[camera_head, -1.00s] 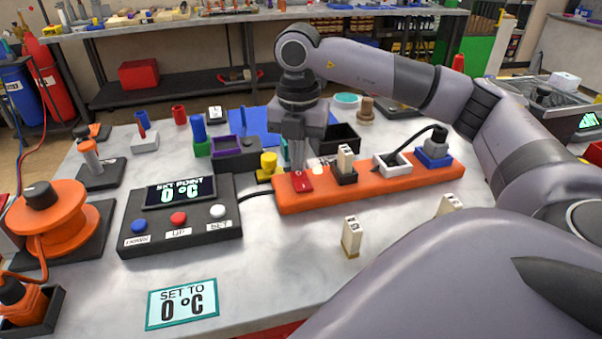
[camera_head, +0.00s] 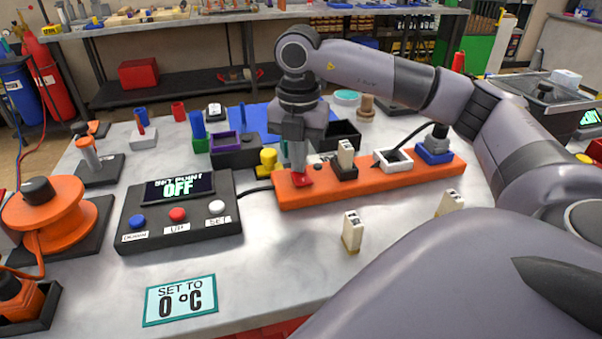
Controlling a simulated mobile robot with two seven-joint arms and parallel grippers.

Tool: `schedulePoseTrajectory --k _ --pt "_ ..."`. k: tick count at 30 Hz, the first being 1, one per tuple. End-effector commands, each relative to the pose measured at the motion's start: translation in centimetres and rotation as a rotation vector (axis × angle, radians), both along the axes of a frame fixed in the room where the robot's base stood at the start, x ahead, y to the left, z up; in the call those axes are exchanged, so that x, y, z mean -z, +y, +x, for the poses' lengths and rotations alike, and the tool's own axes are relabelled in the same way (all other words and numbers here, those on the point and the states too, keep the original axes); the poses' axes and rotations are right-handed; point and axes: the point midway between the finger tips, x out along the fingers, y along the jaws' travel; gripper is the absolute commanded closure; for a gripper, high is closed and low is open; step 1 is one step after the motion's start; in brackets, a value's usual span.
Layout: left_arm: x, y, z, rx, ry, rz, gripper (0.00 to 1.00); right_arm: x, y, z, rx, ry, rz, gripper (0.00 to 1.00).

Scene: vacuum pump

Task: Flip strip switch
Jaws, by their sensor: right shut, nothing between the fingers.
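The orange power strip (camera_head: 330,192) lies across the middle of the table. Its red switch (camera_head: 302,181) is at the strip's left end. My right gripper (camera_head: 299,170) points down, shut and empty, with its tips at the switch, touching or very close to it, and hiding part of it. My left gripper is not in view.
A blue plug (camera_head: 434,150), a white socket frame (camera_head: 392,160) and a cream plug (camera_head: 345,157) sit on the strip. Cream plugs (camera_head: 352,231) stand in front of it. An orange cable reel (camera_head: 48,216) is at the left.

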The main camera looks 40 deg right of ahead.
Motion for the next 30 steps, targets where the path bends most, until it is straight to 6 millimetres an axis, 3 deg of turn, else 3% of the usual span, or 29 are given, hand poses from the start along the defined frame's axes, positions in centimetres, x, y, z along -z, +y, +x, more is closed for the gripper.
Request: schedulePoseTrajectory --k 5,30 --pt "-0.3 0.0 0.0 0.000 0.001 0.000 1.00 0.0 0.1 -0.1 -0.002 0.010 0.000 1.00" --pt "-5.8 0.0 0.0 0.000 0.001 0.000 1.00 -6.8 0.1 -0.1 -0.001 0.006 0.000 1.00"
